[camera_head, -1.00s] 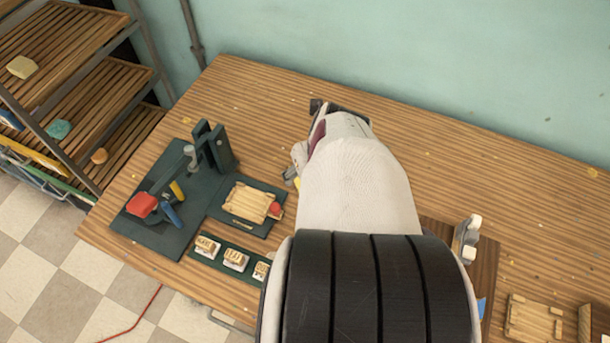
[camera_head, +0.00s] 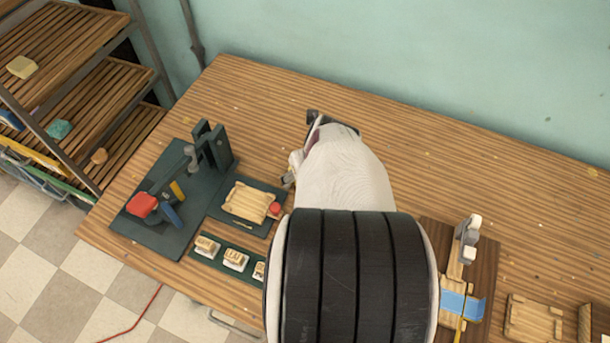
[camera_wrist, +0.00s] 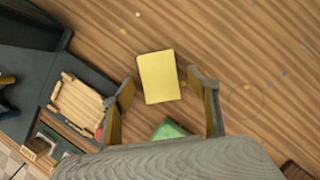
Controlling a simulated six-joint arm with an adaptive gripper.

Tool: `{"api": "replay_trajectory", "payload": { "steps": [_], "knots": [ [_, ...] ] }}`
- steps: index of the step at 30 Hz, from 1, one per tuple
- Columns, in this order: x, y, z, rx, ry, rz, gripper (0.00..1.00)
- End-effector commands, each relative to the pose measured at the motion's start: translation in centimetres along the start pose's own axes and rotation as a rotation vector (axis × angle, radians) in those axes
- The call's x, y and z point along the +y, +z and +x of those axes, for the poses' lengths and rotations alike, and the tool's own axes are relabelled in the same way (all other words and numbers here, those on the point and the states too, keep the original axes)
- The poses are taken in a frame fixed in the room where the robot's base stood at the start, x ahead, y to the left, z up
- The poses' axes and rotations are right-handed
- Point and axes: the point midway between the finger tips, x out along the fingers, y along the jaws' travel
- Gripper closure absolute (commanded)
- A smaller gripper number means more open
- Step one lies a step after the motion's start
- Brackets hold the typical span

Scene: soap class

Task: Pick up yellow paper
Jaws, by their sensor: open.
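In the wrist view, a flat yellow paper (camera_wrist: 159,77) lies on the wooden table, just beyond my fingertips and roughly between their lines. My gripper (camera_wrist: 161,88) is open and empty, one finger on each side of the view, the paper apart from both. A green piece (camera_wrist: 170,130) lies nearer, partly hidden by my gripper body. In the head view the paper is hidden behind my arm, and only part of my gripper (camera_head: 300,150) shows past the arm.
A dark press stand (camera_head: 170,200) and a mat with a wooden tray (camera_head: 248,202) are to the left. Stamp blocks (camera_head: 234,260) sit in front. A dark wooden board with a blue strip (camera_head: 462,305) is right. The table's back area is clear.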

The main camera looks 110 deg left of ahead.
Motion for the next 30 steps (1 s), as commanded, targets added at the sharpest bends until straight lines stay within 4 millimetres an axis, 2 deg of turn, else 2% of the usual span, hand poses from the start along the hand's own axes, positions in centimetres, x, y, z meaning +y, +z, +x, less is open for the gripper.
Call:
{"api": "replay_trajectory", "payload": {
  "steps": [6, 7, 10, 11, 23, 30],
  "knots": [
    [0.0, 0.0, 0.0, 0.0, 0.0, 0.0, 0.4],
    [0.0, 0.0, 0.0, 0.0, 0.0, 0.0, 0.43],
    [0.0, 0.0, 0.0, 0.0, 0.0, 0.0, 0.66],
    [0.0, 0.0, 0.0, 0.0, 0.0, 0.0, 0.69],
    [0.0, 0.1, -0.1, 0.0, 0.0, 0.0, 0.71],
    [0.0, 0.7, -1.5, -0.001, 0.0, -0.001, 0.71]
  ]
}}
